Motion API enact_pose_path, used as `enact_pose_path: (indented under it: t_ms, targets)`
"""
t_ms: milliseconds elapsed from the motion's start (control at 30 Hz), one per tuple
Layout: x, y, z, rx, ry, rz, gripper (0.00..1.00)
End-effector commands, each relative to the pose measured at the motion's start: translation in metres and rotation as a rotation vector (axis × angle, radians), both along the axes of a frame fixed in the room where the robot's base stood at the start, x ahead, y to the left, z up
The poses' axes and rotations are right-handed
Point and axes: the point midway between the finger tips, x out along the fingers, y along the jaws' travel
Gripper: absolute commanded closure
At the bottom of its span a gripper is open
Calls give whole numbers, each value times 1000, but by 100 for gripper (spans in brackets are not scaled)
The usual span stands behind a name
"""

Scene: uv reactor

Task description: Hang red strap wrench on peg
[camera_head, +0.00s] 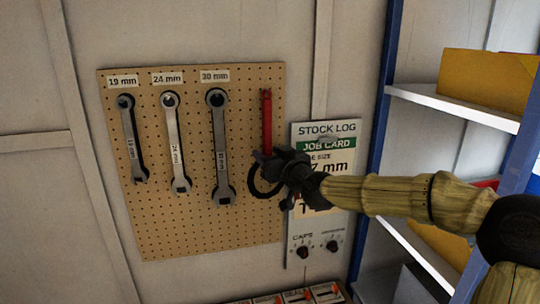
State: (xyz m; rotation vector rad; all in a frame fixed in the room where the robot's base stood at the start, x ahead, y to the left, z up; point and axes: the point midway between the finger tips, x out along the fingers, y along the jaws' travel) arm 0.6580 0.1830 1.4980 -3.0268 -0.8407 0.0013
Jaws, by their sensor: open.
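The red strap wrench (266,122) is upright against the right side of the tan pegboard (200,240), with its red handle up. A black loop, which looks like its strap (254,186), shows below the handle beside my gripper. My gripper (268,165) is open at the lower end of the wrench, with its dark fingers pointing left toward the board. It covers part of the wrench there, and I cannot tell whether the fingers touch it. The peg itself cannot be made out; the wrench's top end is near the board's upper right.
Three grey wrenches, labelled 19 mm (131,140), 24 mm (175,145) and 30 mm (220,150), hang to the left. A stock log board (325,131) is just right of the pegboard, partly behind my arm. Blue-framed shelves (455,103) with yellow bins (485,80) stand at the right.

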Motion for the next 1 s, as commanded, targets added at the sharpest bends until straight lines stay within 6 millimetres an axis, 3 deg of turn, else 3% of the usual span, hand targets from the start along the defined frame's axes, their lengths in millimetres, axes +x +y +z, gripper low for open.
enact_pose_path:
  t_ms: [267,1000]
  targets:
    - [-7,-6,-1,-1,-1,-2,55]
    - [-66,-42,-1,0,-1,-3,55]
